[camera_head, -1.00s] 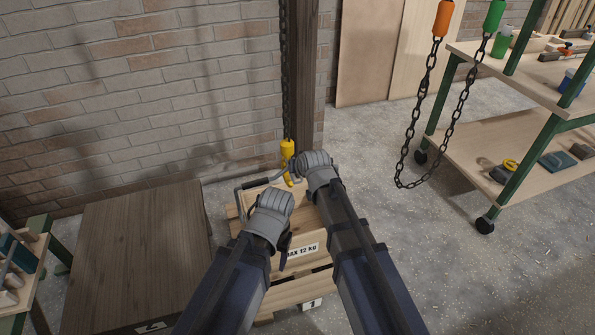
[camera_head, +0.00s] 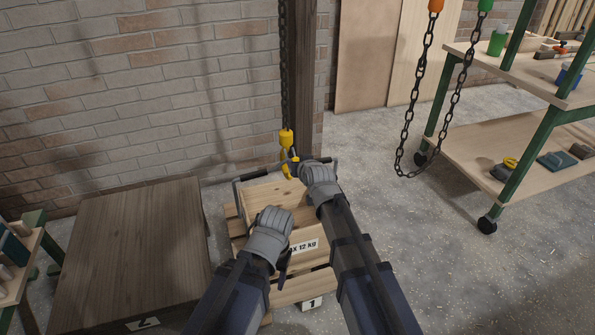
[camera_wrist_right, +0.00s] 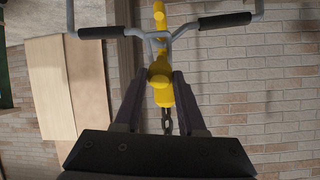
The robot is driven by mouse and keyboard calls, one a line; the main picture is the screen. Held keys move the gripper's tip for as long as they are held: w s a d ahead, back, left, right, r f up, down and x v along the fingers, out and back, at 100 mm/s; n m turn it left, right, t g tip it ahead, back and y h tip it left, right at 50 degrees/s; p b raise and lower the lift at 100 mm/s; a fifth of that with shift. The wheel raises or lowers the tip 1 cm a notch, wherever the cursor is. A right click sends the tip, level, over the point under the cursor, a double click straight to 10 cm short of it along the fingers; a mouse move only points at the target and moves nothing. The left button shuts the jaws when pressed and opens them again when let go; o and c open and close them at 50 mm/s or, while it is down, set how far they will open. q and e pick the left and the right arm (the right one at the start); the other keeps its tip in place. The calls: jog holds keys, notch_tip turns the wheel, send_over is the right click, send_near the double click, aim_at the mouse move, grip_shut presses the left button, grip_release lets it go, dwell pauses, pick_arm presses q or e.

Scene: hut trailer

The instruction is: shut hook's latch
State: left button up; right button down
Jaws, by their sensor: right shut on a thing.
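The yellow hook (camera_head: 286,138) hangs on a dark chain over the wooden crate marked 12 kg (camera_head: 273,200). In the right wrist view the hook (camera_wrist_right: 159,90) is upside down. There it crosses the middle of a grey bail with black grips (camera_wrist_right: 225,20). My right gripper (camera_wrist_right: 158,80) has a finger on each side of the hook and is shut on it. In the head view my right gripper (camera_head: 295,166) hides part of the hook. I cannot make out how the latch stands. My left gripper (camera_head: 282,262) is in front of the crate, its jaws mostly hidden.
A dark wooden table (camera_head: 135,245) stands on the left. A green-framed shelf on wheels (camera_head: 520,140) stands on the right, with a hanging chain loop (camera_head: 410,125) beside it. A brick wall and a post are behind the hook. Clear floor lies right of the crate.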

jog(key=shift+w+a+f+t+y+b, duration=0.1)
jog(key=shift+w+f+t+b, duration=0.2)
jog(key=shift+f+b, duration=1.1)
jog(key=shift+w+a+f+t+y+b, duration=0.15)
jog(key=shift+f+t+b, duration=0.45)
jog(key=shift+b, duration=1.35)
jog(key=shift+w+a+f+t+y+b, duration=0.1)
jog(key=shift+w+f+t+b, duration=0.15)
jog(key=shift+f+b, duration=1.2)
jog(key=shift+d+r+b, duration=0.1)
jog(key=shift+r+b, duration=0.1)
jog(key=shift+b, duration=0.15)
jog(key=c, duration=0.9)
grip_release()
jog(key=shift+w+f, duration=0.1)
jog(key=shift+w, duration=0.05)
jog(key=shift+o, duration=1)
jog(key=shift+w+f, duration=0.1)
jog(key=shift+o, duration=1)
jog(key=shift+r, duration=0.2)
jog(key=p+v, duration=0.2)
jog(key=v, duration=0.5)
jog(key=shift+s, duration=0.4)
